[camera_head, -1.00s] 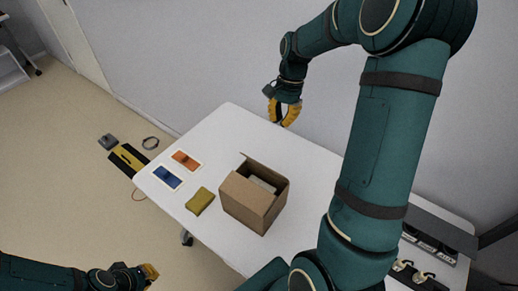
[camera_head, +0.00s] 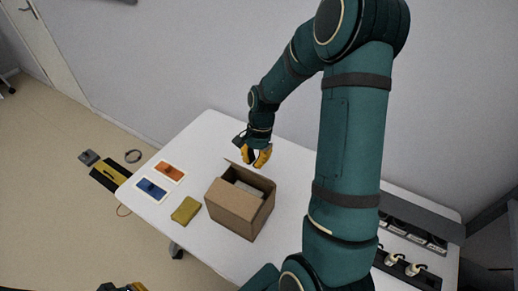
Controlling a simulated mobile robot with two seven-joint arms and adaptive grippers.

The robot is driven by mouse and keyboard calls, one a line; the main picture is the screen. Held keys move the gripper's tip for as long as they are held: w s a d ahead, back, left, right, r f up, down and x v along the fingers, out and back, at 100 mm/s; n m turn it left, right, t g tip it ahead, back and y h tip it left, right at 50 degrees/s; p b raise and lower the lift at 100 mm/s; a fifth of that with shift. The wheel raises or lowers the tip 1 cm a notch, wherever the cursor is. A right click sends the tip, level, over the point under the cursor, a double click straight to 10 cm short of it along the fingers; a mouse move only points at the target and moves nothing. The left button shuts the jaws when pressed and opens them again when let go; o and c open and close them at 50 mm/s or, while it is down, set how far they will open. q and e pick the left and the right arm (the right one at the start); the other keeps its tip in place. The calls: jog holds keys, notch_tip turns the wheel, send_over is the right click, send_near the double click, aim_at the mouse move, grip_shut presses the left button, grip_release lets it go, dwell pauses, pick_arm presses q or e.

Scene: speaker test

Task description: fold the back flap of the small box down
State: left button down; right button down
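The small brown cardboard box (camera_head: 230,209) stands on the white table. Its top is at least partly open, and a pale grey thing (camera_head: 249,187) shows inside. The back flap (camera_head: 234,165) seems to be the thin edge sticking out at the box's back left; I see it almost edge-on. My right gripper (camera_head: 255,159) has yellow fingers pointing down, with a gap between them. It is just behind the box's back edge in the picture, and I cannot tell whether it touches the flap. My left gripper (camera_head: 125,288) barely shows at the bottom edge, cut off.
On the white table (camera_head: 205,140), left of the box, are an olive pouch (camera_head: 186,210), a blue card (camera_head: 151,189) and an orange card (camera_head: 170,171). Black strips with white plugs (camera_head: 414,268) lie at the right. A black and yellow case (camera_head: 109,175) is on the floor.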

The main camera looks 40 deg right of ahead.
jog(key=shift+a+f, duration=0.15)
jog(key=shift+a, duration=0.05)
pick_arm(q)
jog(key=shift+s+a+f, duration=0.1)
jog(key=shift+a+f, duration=0.1)
jog(key=shift+f, duration=0.05)
pick_arm(e)
jog(key=shift+s+a+f+t+h, duration=0.1)
jog(key=shift+s+a+t+h, duration=0.15)
jog(key=shift+a+h, duration=0.45)
jog(key=shift+a+f+t+h+b, duration=0.15)
jog(key=shift+a+t+h+b, duration=0.1)
jog(key=shift+h+b, duration=0.35)
pick_arm(q)
jog(key=shift+s+a+f+b, duration=0.5)
jog(key=shift+a+f, duration=0.1)
jog(key=shift+f, duration=0.25)
pick_arm(e)
jog(key=shift+s+a+f, duration=0.25)
jog(key=shift+a+f, duration=0.25)
jog(key=shift+a, duration=0.15)
jog(key=shift+s+a+f, duration=0.2)
jog(key=shift+a+f, duration=0.3)
jog(key=shift+a, duration=0.15)
jog(key=shift+a+f, duration=0.1)
